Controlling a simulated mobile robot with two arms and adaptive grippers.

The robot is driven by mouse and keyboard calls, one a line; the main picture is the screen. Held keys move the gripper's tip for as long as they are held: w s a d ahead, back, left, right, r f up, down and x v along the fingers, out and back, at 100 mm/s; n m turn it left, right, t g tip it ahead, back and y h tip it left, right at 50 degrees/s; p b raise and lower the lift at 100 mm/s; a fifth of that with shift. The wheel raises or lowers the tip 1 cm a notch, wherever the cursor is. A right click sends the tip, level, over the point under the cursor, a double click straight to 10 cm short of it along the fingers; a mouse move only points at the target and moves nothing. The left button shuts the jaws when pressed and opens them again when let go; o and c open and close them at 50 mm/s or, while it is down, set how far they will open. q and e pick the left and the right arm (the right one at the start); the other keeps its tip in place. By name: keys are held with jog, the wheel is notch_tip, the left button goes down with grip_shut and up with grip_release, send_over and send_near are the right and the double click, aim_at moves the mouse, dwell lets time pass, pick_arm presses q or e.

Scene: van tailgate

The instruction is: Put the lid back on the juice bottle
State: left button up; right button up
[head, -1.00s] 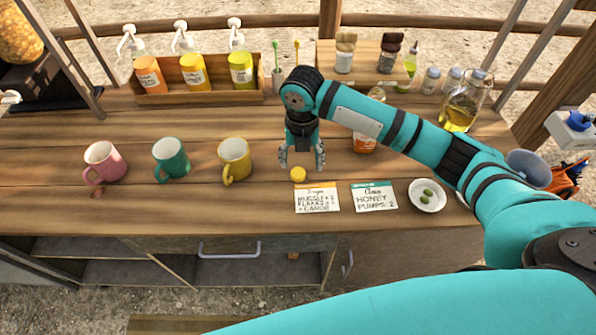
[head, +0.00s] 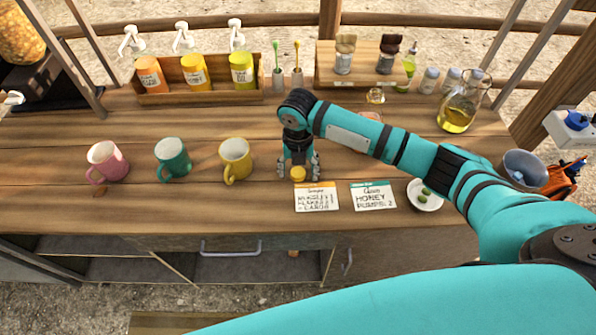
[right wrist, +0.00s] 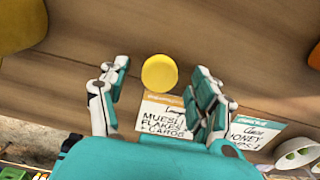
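The yellow lid (head: 298,174) lies flat on the wooden counter by the top edge of the orange-headed card. It also shows in the right wrist view (right wrist: 160,72). My right gripper (head: 299,168) is open above the lid, one finger on each side, and it does not appear to touch it. The juice bottle (head: 376,96) seems to be the one behind my right forearm. Its clear open neck shows above the arm, and most of its body is hidden. My left gripper is not in view.
A yellow mug (head: 235,160) stands left of my gripper, with green and pink mugs beyond. Two cards lie in front, the honey card (head: 373,196) beside a small dish (head: 424,196). A glass jug (head: 462,108) stands back right. The counter's front edge is close.

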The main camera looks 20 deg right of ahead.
aim_at(296, 174)
jog(key=c, duration=0.7)
jog(key=shift+r, duration=0.15)
jog(key=shift+w+r+b, duration=0.1)
jog(key=shift+r+b, duration=0.2)
jog(key=shift+r, duration=0.35)
jog(key=shift+s+a+r+b, duration=0.15)
jog(key=shift+r+b, duration=0.05)
jog(key=shift+r, duration=0.3)
jog(key=shift+s+a+r+b, duration=0.1)
jog(key=shift+a+r+b, duration=0.1)
jog(key=shift+r, duration=0.25)
pick_arm(q)
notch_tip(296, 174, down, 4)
jog(key=b, duration=0.2)
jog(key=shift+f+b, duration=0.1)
jog(key=shift+b, duration=0.3)
pick_arm(e)
jog(key=s+a, duration=0.3)
jog(key=a, duration=0.1)
jog(key=s+a+r, duration=0.1)
jog(key=s+a, duration=0.2)
jog(key=a, duration=0.1)
jog(key=s+a, duration=0.2)
jog(key=a, duration=0.2)
jog(key=shift+s+a+r, duration=0.25)
jog(key=shift+s+r, duration=0.05)
jog(key=shift+s, duration=0.1)
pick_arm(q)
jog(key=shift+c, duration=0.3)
